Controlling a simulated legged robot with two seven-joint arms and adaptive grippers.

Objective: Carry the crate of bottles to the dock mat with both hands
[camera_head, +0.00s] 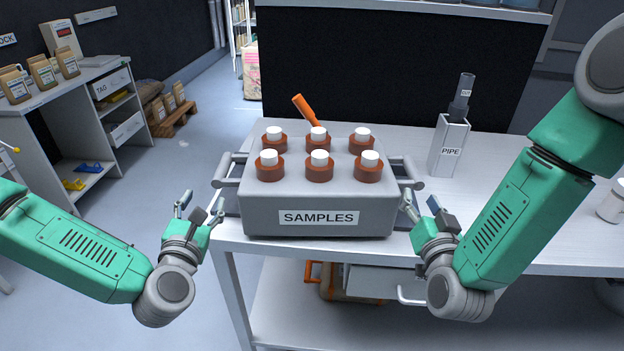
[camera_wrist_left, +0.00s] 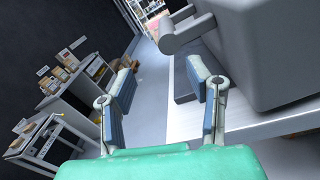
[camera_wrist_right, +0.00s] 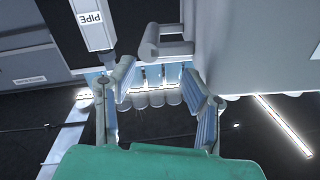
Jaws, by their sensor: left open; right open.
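The grey crate (camera_head: 318,187) labelled SAMPLES stands on the white table near its front left edge. It holds several brown bottles with white caps (camera_head: 319,158). A bar handle sticks out at each side, the left handle (camera_head: 226,172) and the right handle (camera_head: 408,172). My left gripper (camera_head: 200,204) is open and empty, left of the crate and in front of the left handle. My right gripper (camera_head: 421,203) is open and empty, close to the crate's right side by the right handle; in the right wrist view the handle (camera_wrist_right: 165,50) is just beyond the fingers. No dock mat can be made out.
A grey holder labelled PIPE (camera_head: 450,145) stands on the table right of the crate. An orange handle (camera_head: 305,109) rises behind the bottles. A white cup (camera_head: 612,203) is at the right. A shelf unit (camera_head: 85,115) stands far left, with open floor between.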

